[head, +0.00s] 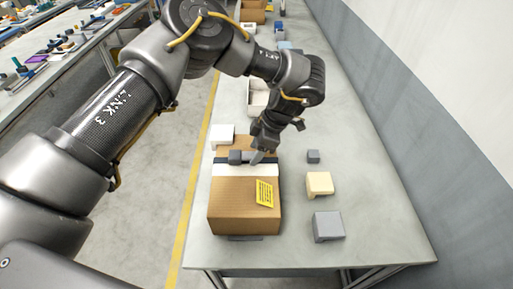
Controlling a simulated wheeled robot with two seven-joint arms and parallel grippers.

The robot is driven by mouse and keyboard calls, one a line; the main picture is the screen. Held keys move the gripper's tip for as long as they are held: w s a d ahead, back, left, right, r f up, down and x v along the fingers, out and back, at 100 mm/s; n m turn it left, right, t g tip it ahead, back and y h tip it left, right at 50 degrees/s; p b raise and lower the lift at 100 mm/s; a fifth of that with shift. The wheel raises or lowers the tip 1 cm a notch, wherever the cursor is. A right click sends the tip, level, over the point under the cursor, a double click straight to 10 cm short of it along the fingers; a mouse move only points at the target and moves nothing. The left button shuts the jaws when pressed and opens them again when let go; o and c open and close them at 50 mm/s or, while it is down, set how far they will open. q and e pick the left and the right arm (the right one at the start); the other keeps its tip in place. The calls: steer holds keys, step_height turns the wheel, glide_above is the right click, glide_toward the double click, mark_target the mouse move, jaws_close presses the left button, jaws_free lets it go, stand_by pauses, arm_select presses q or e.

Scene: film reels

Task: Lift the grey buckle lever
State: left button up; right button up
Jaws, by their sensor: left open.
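A brown cardboard box (235,207) stands near the front of the grey table. A dark strap and a white band cross its top. A small dark grey buckle (236,157) sits on the strap, and its lever cannot be told apart at this size. My left gripper (257,157) reaches down over the box top, just right of the buckle. It is open, and I see nothing between its fingers. Whether it touches the buckle or strap is unclear. The gripper covers part of the strap. My right gripper is not in view.
On the table (375,235), right of the box, are a small grey cube (313,156), a cream block (319,184) and a grey block (328,226). A white block (222,133) and a white bin (257,98) stand behind. A wall (445,110) bounds the right.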

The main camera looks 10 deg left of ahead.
arm_select(q)
steer(key=c, duration=1)
